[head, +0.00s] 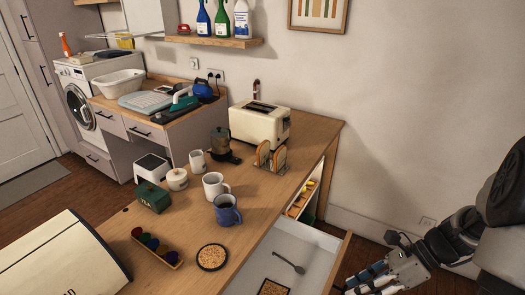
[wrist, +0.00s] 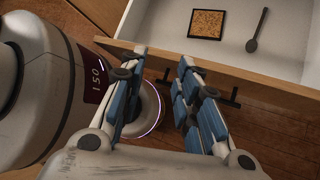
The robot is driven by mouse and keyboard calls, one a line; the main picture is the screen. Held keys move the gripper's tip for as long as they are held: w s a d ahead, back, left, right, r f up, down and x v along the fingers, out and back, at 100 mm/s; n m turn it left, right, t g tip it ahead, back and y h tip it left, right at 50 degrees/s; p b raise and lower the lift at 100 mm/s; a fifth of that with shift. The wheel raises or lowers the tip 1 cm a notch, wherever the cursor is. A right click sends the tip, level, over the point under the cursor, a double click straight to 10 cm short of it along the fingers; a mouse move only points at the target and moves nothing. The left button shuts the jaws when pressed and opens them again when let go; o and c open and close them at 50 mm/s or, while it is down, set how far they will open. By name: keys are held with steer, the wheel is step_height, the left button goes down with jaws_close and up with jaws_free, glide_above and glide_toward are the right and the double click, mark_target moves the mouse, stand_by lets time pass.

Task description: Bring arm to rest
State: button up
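My gripper (head: 362,277) is at the lower right in the head view, beside the front of an open drawer (head: 318,250). In the wrist view my gripper (wrist: 163,62) has its two blue-padded fingers apart, with nothing between them. The fingers point toward the drawer front (wrist: 230,75) and its dark handle (wrist: 231,97). I cannot tell whether a finger touches the drawer front. My arm (head: 455,238) comes in from the right edge, bent low beside the counter.
The drawer holds a dark spoon (head: 288,263) and a cork square (head: 273,288). The wooden counter (head: 255,190) carries a toaster (head: 260,123), a blue mug (head: 227,211), a white mug (head: 214,186) and a moka pot (head: 220,143). Floor right of the drawer looks clear.

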steer(key=s+a+r+n+t+h, duration=0.2)
steer(key=s+a+r+n+h, duration=0.2)
steer(key=r+n, duration=0.4)
steer(key=s+a+r+n+t+h, duration=0.2)
steer(key=s+a+r+n+h, duration=0.3)
steer(key=n, duration=1.2)
step_height(320, 180, up, 3)
steer(key=s+a, duration=0.1)
steer(key=a, duration=0.2)
steer(key=shift+r, duration=0.15)
